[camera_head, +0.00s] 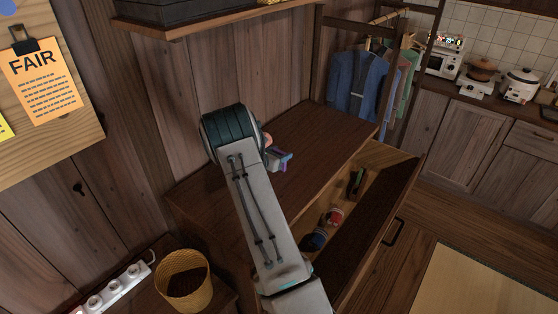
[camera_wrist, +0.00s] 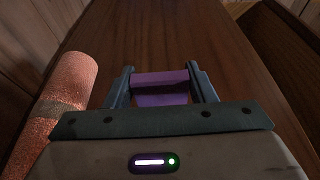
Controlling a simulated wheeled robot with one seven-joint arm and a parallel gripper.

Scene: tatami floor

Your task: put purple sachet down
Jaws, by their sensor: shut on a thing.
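The purple sachet (camera_wrist: 160,90) is between the two fingers of my gripper (camera_wrist: 161,82) in the wrist view. My gripper is shut on it, above the brown wooden top of the cabinet (camera_wrist: 222,55). In the head view the sachet (camera_head: 284,156) shows as a small purple patch at the end of my arm, over the cabinet top (camera_head: 318,139). I cannot tell whether the sachet touches the wood. Part of it is hidden by the gripper body.
A pink roll-like object (camera_wrist: 70,85) stands close left of my gripper. The cabinet's drawer (camera_head: 372,215) is open, with several small items inside. Clothes (camera_head: 360,85) hang behind. A wicker basket (camera_head: 188,285) stands at lower left. The cabinet top is bare beyond the gripper.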

